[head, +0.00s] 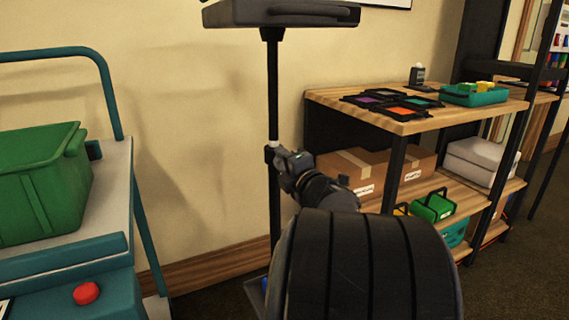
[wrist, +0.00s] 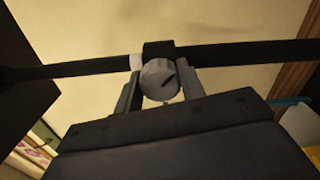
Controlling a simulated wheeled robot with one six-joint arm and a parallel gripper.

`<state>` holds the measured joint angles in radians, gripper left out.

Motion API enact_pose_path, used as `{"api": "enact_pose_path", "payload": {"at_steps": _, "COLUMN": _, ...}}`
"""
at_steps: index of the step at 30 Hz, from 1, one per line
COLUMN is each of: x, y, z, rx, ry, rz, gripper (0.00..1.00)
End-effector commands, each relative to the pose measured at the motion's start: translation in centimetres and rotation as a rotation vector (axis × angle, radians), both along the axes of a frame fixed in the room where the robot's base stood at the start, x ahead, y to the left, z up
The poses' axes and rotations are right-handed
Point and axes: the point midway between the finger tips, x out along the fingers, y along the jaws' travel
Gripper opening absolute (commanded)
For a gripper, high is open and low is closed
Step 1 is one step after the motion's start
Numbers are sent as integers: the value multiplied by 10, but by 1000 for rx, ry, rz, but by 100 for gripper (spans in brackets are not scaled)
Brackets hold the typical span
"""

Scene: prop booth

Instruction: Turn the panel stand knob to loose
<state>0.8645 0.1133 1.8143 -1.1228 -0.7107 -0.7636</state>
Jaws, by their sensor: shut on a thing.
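The panel stand (head: 273,90) is a black upright pole with a dark flat panel (head: 280,13) at its top. A collar sits partway down the pole, with a pale ring just above it. In the wrist view the knob (wrist: 159,80) is a round grey piece with a dark mark on its face, next to the pole (wrist: 240,54). My gripper (wrist: 160,88) is shut on the knob, one finger on each side. In the head view my gripper (head: 283,165) reaches the pole at the collar and hides the knob. I cannot read any loose or tight marking.
A wooden shelf unit (head: 400,122) stands to the right with dark framed colour squares, a teal tray (head: 484,95), cardboard boxes (head: 352,170) and a green case (head: 433,207). A teal-framed cart (head: 105,205) with a green crate (head: 40,185) stands to the left. The wall is close behind the pole.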

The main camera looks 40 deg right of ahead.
Motion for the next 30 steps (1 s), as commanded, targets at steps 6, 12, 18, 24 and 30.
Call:
{"api": "enact_pose_path", "payload": {"at_steps": 6, "x": 0, "y": 0, "z": -1, "rx": 1, "ry": 2, "rz": 0, "gripper": 15}}
{"api": "enact_pose_path", "payload": {"at_steps": 12, "x": 0, "y": 0, "z": -1, "rx": 2, "ry": 0, "rz": 0, "gripper": 51}}
{"api": "enact_pose_path", "payload": {"at_steps": 18, "x": 0, "y": 0, "z": 0, "rx": 2, "ry": 0, "rz": 0, "gripper": 59}}
{"api": "enact_pose_path", "payload": {"at_steps": 24, "x": -3, "y": 0, "z": 1, "rx": 2, "ry": -1, "rz": -1, "gripper": 59}}
{"api": "enact_pose_path", "payload": {"at_steps": 30, "x": -32, "y": 6, "z": 4, "rx": 2, "ry": 0, "rz": -5, "gripper": 59}}
